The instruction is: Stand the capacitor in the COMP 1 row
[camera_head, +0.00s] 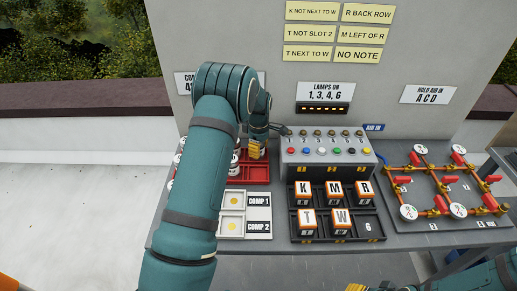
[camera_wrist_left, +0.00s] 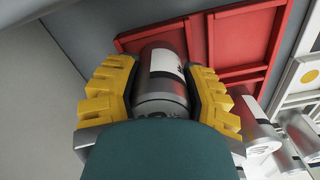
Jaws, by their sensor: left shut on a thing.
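My left gripper (camera_head: 257,150) is over the red tray (camera_head: 257,173) at the back left of the bench. In the left wrist view, its yellow fingers (camera_wrist_left: 160,95) are shut on a silver capacitor (camera_wrist_left: 162,60) with a white label. In the head view my left arm hides much of the tray, and I cannot make out the held capacitor clearly. The COMP 1 row (camera_head: 258,201) is on a white board in front of the tray, with a yellow dot on its visible pad. My right gripper (camera_head: 372,288) shows only partly at the bottom edge.
The COMP 2 row (camera_head: 258,226) is just in front of COMP 1. Other capacitors (camera_wrist_left: 260,137) stand near the tray. Right of the board are a black rack (camera_head: 370,228) of lettered blocks, a grey lamp box (camera_head: 330,160) and red-handled valves (camera_head: 445,205).

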